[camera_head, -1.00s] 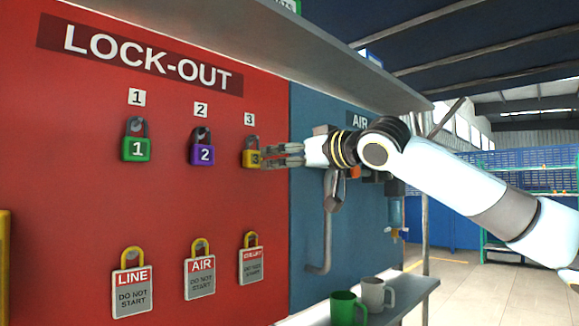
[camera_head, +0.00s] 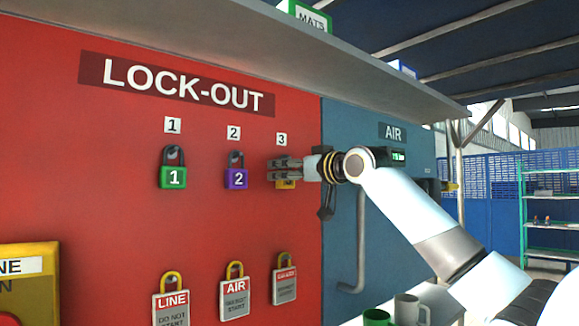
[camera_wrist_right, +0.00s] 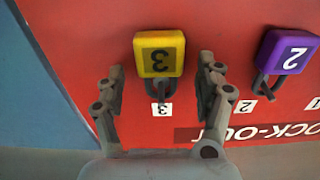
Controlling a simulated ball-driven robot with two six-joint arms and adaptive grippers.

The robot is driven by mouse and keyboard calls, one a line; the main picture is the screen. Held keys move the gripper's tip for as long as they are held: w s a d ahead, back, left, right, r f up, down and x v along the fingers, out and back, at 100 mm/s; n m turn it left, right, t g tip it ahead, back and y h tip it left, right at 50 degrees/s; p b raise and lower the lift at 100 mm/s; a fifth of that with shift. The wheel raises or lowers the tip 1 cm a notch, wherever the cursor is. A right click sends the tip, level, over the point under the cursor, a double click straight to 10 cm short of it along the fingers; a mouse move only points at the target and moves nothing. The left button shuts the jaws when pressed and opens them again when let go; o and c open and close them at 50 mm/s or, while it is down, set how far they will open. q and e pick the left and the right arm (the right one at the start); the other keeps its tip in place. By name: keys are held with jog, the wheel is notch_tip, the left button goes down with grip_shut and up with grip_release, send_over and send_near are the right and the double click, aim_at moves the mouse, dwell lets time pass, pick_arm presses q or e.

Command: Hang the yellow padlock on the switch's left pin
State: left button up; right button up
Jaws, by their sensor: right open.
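The yellow padlock (camera_head: 285,184) hangs under label 3 on the red lock-out board, partly hidden behind my right gripper (camera_head: 283,171). In the right wrist view the yellow padlock (camera_wrist_right: 160,54) shows upside down with a black 3 on its face. There my right gripper (camera_wrist_right: 160,78) is open, one finger on each side of the padlock, with visible gaps. I cannot tell how far its fingertips are from the board. My left gripper is not in view. The switch's pins are not seen; only part of a yellow box (camera_head: 30,262) with an "NE" label shows at the lower left.
A green padlock (camera_head: 174,177) and a purple padlock (camera_head: 236,178) hang left of the yellow one; the purple one also shows in the wrist view (camera_wrist_right: 288,52). Several tags hang below. A shelf (camera_head: 300,55) juts out above.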

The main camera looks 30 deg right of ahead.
jog(key=shift+w, duration=0.2)
jog(key=c, duration=1.3)
jog(key=shift+r, duration=0.15)
jog(key=shift+r+p, duration=0.4)
jog(key=shift+p, duration=0.3)
